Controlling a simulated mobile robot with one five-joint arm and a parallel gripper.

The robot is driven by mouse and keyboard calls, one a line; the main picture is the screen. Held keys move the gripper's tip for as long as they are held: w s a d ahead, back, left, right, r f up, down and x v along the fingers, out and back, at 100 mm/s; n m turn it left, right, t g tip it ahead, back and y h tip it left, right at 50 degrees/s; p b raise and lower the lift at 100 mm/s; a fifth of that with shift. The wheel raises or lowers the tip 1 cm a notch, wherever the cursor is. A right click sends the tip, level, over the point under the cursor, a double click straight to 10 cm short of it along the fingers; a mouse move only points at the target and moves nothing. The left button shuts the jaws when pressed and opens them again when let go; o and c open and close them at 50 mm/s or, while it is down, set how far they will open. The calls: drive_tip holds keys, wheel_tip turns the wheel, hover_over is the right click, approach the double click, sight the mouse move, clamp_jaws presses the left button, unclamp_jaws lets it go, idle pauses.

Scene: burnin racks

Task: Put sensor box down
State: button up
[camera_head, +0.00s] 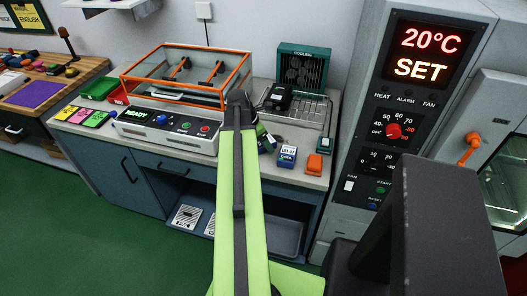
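My light green arm reaches up over the counter. My gripper (265,136) is at its far end, mostly hidden behind the arm, and I cannot tell whether its fingers are open or shut. A black box (278,97) is at the left end of the wire cooling rack (313,108), just beyond my gripper; I cannot tell if they touch. A small blue box with a white label (287,156) and an orange box (314,164) stand on the counter to the right of my gripper. None is clearly marked as the sensor box.
An orange-framed clear case (186,75) stands on a white control unit reading READY (165,133). A green cooling fan unit (303,67) is behind the rack. A tall chamber showing 20°C SET (420,54) stands at right. Some counter (258,170) is bare at the front edge.

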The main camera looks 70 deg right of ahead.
sight(270, 140)
drive_tip(key=shift+s+d+f, duration=0.1)
drive_tip(key=shift+f, duration=0.15)
drive_tip(key=shift+f, duration=0.2)
clamp_jaws()
drive_tip(key=r+p, duration=0.5)
drive_tip(key=shift+s+r+p, duration=0.35)
drive_tip(key=shift+s, duration=0.05)
drive_tip(key=s+a+r+p, duration=0.2)
drive_tip(key=s+r+p, duration=0.3)
drive_tip(key=s, duration=0.5)
drive_tip(key=shift+s+r+p, duration=0.3)
drive_tip(key=shift+s+r, duration=0.05)
